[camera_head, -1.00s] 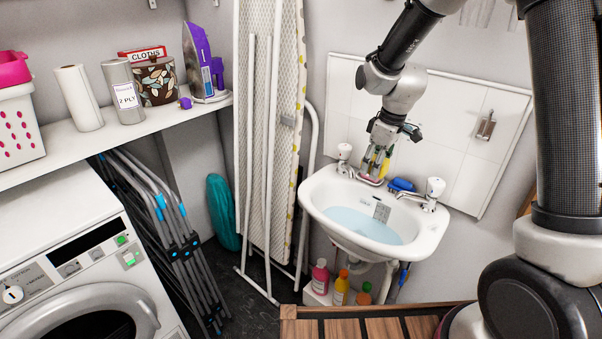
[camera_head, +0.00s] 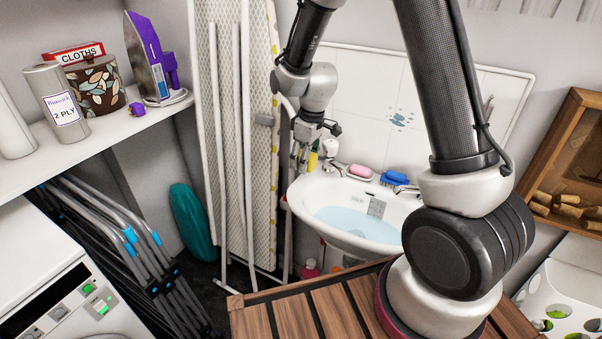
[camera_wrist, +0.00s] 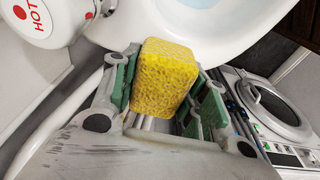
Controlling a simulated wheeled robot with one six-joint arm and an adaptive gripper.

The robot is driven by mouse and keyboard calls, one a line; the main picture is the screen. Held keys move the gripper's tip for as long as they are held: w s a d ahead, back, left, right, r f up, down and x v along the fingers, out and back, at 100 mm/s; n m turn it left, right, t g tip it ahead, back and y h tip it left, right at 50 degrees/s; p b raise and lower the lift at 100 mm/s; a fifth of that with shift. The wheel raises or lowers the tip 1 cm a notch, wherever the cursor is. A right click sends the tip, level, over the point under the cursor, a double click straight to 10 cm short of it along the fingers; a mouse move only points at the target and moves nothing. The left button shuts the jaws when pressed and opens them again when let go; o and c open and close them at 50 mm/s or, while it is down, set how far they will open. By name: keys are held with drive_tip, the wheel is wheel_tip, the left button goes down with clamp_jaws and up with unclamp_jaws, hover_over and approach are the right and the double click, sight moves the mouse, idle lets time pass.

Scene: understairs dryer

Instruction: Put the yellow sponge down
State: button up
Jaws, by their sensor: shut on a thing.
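The yellow sponge (camera_wrist: 163,77) is between the green-padded fingers of my gripper (camera_wrist: 165,90) in the wrist view. The gripper is shut on it. In the head view my gripper (camera_head: 308,160) is at the left end of the white sink (camera_head: 300,197), beside the ironing board. Only a sliver of the sponge (camera_head: 313,161) shows there. In the wrist view the sponge appears in front of the sink's rim (camera_wrist: 215,50), near the hot tap (camera_wrist: 45,15). I cannot tell whether the sponge touches the rim.
A pink soap (camera_head: 360,171) and a blue brush (camera_head: 394,178) lie on the sink's back ledge. The basin holds water (camera_head: 358,222). The ironing board (camera_head: 235,130) stands close left of my gripper. A shelf (camera_head: 110,140) holds an iron (camera_head: 150,70) and containers.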

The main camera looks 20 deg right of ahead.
sight(303, 180)
wheel_tip(303, 180, down, 5)
drive_tip(key=shift+r, duration=0.1)
idle(0.3)
drive_tip(key=shift+s+d+f, duration=0.1)
drive_tip(key=shift+s+f, duration=0.2)
drive_tip(key=shift+f, duration=0.25)
drive_tip(key=o, duration=0.9)
drive_tip(key=shift+o, duration=0.8)
drive_tip(key=shift+w+f, duration=0.15)
